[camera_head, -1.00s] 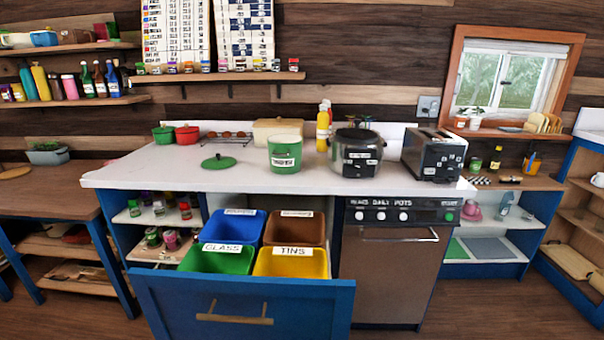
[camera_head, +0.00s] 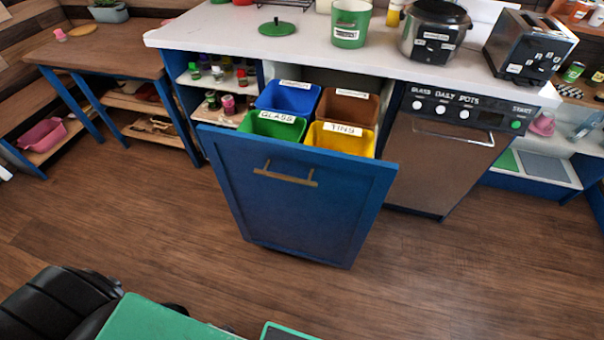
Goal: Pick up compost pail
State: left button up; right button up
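A green pail with a white label (camera_head: 350,22) stands upright on the white counter; it looks like the compost pail, though the label is too small to read surely. A round green lid with a knob (camera_head: 278,28) lies on the counter to its left, apart from it. The pail's top is near the upper edge of the head view. Neither of my grippers shows; only dark and green parts of my own body are at the bottom left.
A blue pull-out drawer (camera_head: 300,200) stands open below the pail, holding blue, brown, green (camera_head: 270,127) and yellow (camera_head: 340,143) bins. A cooker pot (camera_head: 433,30) and a toaster (camera_head: 528,45) stand right of the pail. A dishwasher (camera_head: 440,150) is beside the drawer. The floor in front is clear.

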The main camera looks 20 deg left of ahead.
aim_at(350, 19)
jog(key=i+l+u, duration=0.25)
jog(key=i, duration=0.25)
jog(key=i+l+u, duration=0.3)
jog(key=i+l, duration=0.1)
jog(key=l, duration=0.05)
